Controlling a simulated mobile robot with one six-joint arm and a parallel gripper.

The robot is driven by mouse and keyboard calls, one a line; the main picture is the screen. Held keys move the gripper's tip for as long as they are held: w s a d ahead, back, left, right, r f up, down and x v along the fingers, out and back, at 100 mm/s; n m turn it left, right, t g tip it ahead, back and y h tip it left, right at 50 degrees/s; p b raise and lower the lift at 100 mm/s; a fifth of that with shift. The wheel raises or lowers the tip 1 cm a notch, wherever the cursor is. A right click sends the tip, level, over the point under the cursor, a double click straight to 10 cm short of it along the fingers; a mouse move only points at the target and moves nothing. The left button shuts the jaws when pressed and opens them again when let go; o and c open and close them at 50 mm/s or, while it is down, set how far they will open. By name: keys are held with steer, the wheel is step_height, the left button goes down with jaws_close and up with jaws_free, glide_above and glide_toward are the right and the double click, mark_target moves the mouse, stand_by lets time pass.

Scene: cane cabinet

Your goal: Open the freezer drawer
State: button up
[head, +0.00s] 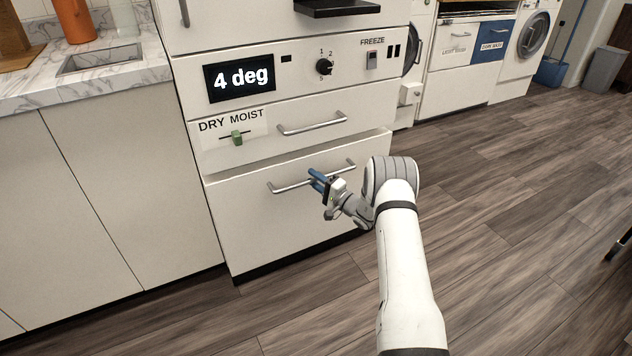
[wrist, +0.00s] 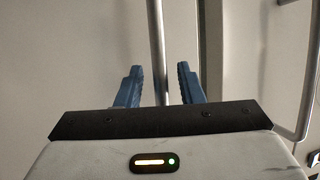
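The freezer drawer (head: 290,215) is the wide white bottom drawer of the cabinet in the head view, with a long metal bar handle (head: 290,186). A narrow ledge or gap shows along its top edge; I cannot tell how far it stands out. My gripper (head: 318,178) is at the middle of this handle. In the wrist view the bar handle (wrist: 157,40) passes between the two blue fingers of my gripper (wrist: 159,70). The fingers are open, with visible space on both sides of the bar. The fingertips' depth past the bar is unclear.
Above is a shallower drawer with its own handle (head: 312,124) and a green slider (head: 237,138). Higher is a panel with a "4 deg" display (head: 240,80), a knob (head: 324,66) and a freeze switch (head: 372,60). Wooden floor (head: 520,220) lies clear at the right.

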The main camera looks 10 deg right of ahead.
jaws_close()
stand_by(0.3)
